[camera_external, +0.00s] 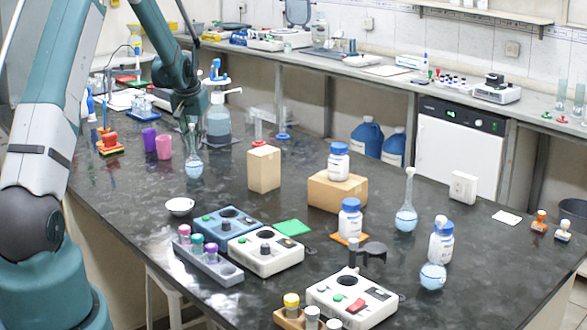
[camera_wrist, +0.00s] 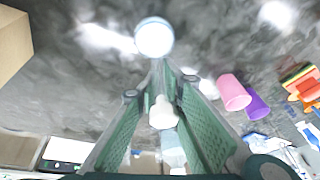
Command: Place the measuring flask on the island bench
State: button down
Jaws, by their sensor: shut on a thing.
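My gripper (camera_external: 190,118) is over the far left part of the dark island bench (camera_external: 340,255). It is shut on the neck of a clear measuring flask with blue liquid (camera_external: 194,167), which hangs upright below the fingers. In the wrist view, the gripper (camera_wrist: 160,75) has the flask's neck between its green fingers, and its round blue bulb (camera_wrist: 154,38) shows beyond the tips. I cannot tell whether the flask's base touches the bench. Another long-necked flask with blue liquid (camera_external: 406,218) stands on the right part of the bench.
Purple (camera_external: 149,138) and pink (camera_external: 164,147) cups stand left of the held flask, and a wash bottle (camera_external: 218,125) behind it. A cardboard box (camera_external: 264,169) is to its right, a white bowl (camera_external: 180,206) in front. Bare bench surface lies between them.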

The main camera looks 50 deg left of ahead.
jog(key=shift+f, duration=0.15)
jog(key=c, duration=2.4)
grip_release()
jog(key=shift+r, duration=0.2)
jog(key=shift+v, duration=6)
jog(key=shift+d, duration=0.1)
